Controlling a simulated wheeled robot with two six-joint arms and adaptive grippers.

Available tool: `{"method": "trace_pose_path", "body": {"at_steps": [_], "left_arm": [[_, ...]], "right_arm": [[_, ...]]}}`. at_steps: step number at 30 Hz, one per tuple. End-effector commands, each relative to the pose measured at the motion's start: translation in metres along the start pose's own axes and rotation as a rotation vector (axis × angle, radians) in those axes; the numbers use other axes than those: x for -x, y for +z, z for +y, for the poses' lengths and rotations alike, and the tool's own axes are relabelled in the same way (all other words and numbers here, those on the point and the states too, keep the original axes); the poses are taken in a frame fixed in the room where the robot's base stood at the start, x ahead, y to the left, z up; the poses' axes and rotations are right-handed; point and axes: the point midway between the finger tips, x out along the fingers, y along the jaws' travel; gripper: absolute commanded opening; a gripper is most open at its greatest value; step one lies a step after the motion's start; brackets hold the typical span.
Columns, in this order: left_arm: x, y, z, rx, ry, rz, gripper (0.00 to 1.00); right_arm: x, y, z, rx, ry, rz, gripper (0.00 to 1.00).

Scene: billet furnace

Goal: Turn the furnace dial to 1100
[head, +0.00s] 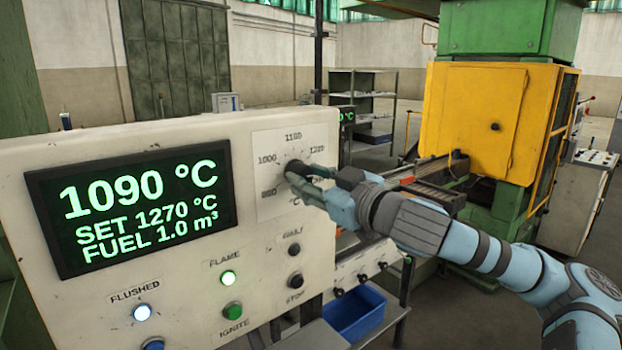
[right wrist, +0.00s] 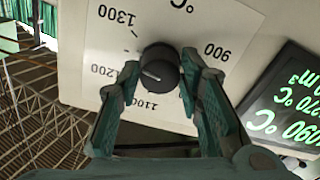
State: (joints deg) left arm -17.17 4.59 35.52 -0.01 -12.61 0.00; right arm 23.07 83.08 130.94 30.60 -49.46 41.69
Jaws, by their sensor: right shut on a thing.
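The furnace dial (head: 295,167) is a black round knob on a white scale plate (head: 268,145) at the panel's right side. In the right wrist view the dial (right wrist: 160,70) appears upside down, with marks from 900 to 1300 around it. A short pale line shows on its face, but its exact reading is hard to tell. My right gripper (right wrist: 160,68) has its two green fingers on either side of the knob and is shut on it. In the head view the gripper (head: 305,174) partly covers the knob. The display (head: 135,208) reads 1090 °C, SET 1270 °C and FUEL 1.0 m³. My left gripper is out of view.
Below the dial are two dark buttons (head: 295,265), a green ignite button (head: 232,310), a lit flame lamp (head: 228,278) and a lit flushed lamp (head: 142,312). A blue bin (head: 355,314) stands below right. A yellow machine (head: 480,118) is behind.

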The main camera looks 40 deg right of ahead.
Motion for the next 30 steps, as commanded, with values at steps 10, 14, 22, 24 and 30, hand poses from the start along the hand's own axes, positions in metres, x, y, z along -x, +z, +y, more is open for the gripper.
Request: {"method": "trace_pose_path", "body": {"at_steps": [10, 14, 22, 24, 30], "left_arm": [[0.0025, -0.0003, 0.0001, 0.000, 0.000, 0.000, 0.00], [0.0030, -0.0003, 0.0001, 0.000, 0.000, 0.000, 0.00], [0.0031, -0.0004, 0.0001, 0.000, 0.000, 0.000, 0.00], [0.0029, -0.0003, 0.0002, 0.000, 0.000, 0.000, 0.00], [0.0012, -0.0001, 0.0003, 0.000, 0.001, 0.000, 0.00]], "right_arm": [[0.0000, -0.0010, 0.0013, 0.329, 0.001, 0.001, 0.06], [0.0001, -0.0012, 0.0017, 0.452, 0.002, 0.000, 0.06], [0.0001, -0.0011, 0.0022, 0.711, 0.002, 0.000, 0.05], [0.0001, -0.0011, 0.0021, 0.778, 0.001, 0.000, 0.06], [0.0000, -0.0011, 0.0023, 0.967, 0.002, 0.000, 0.05]]}}
